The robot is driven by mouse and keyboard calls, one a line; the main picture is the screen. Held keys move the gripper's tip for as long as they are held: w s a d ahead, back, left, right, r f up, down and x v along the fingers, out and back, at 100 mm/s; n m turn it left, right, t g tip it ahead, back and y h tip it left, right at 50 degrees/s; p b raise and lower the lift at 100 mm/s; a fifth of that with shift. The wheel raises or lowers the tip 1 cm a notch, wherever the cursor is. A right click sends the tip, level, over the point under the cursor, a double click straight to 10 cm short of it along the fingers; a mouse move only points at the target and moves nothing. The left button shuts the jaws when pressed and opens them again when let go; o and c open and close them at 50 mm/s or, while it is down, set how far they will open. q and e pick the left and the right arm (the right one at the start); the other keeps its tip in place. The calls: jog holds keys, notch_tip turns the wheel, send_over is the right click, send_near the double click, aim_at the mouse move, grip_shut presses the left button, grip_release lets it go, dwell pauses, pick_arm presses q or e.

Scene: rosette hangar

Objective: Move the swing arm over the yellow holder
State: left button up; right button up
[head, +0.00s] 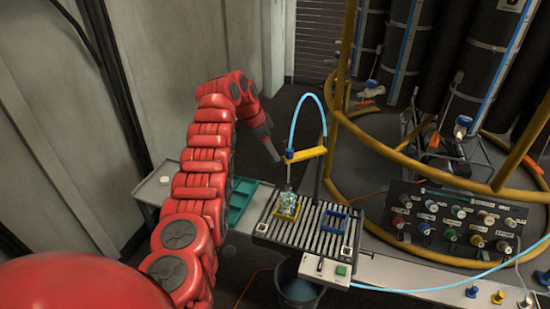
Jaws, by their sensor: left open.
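The swing arm (306,154) is a yellow bar on a dark upright post, with a light blue hose (308,98) arching above it. Its free end points left, and in the head view it appears above the yellow holder (286,215) on the slatted rack. A clear bottle (288,200) with greenish contents stands in that holder. A blue holder (334,220) is to its right. My left gripper (271,151) is open and empty, left of the swing arm's free end and apart from it. My right gripper is not in view.
The slatted rack (290,236) has a control box with a green button at its front. A green tray (240,203) lies to its left and a bucket (300,288) stands below. A yellow tubular frame (400,150) and a knob panel (455,222) stand to the right.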

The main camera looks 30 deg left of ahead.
pick_arm(q)
jog(key=v, duration=1.3)
jog(key=shift+s+r, duration=0.15)
